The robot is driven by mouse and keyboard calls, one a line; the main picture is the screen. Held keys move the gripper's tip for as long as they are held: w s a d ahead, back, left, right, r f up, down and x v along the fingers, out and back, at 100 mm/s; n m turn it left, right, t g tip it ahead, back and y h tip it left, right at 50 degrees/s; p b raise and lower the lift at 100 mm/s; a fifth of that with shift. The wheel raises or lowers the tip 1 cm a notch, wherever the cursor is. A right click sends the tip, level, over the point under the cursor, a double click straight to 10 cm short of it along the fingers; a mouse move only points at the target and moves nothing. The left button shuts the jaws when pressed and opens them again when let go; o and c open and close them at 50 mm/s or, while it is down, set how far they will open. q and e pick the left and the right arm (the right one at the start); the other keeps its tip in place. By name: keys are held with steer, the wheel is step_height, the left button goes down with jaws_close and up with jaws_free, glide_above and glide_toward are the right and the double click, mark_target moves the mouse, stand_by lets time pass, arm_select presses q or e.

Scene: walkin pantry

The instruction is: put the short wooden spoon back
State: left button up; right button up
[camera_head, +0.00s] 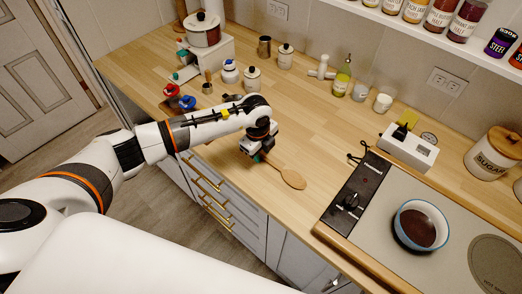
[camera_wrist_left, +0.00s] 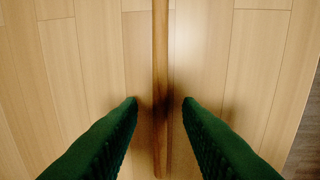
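The wooden spoon (camera_head: 293,180) lies on the wooden counter, its oval bowl pointing right toward the stove. Its handle runs under my left gripper (camera_head: 258,158), which hides part of it. In the left wrist view the spoon handle (camera_wrist_left: 160,60) runs down the middle between the two green fingers of my left gripper (camera_wrist_left: 160,102). The fingers are open, one on each side of the handle, with a gap on both sides. I cannot tell how far the fingertips are above the counter. My right gripper is not in view.
A hob (camera_head: 459,222) with a blue-rimmed pot (camera_head: 421,226) is at the right, beyond a black control panel (camera_head: 356,190). Shakers, an oil bottle (camera_head: 342,78) and cups line the back. Red and blue small items (camera_head: 187,102) are left of the gripper. Counter around the spoon is clear.

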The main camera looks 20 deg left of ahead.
arm_select(q)
steer(key=shift+r, duration=0.15)
steer(key=shift+r, duration=0.2)
step_height(320, 180, up, 12)
steer(key=s+b, duration=0.1)
steer(key=b, duration=0.2)
steer(key=shift+s+a+f, duration=0.15)
steer(key=shift+a+f, duration=0.05)
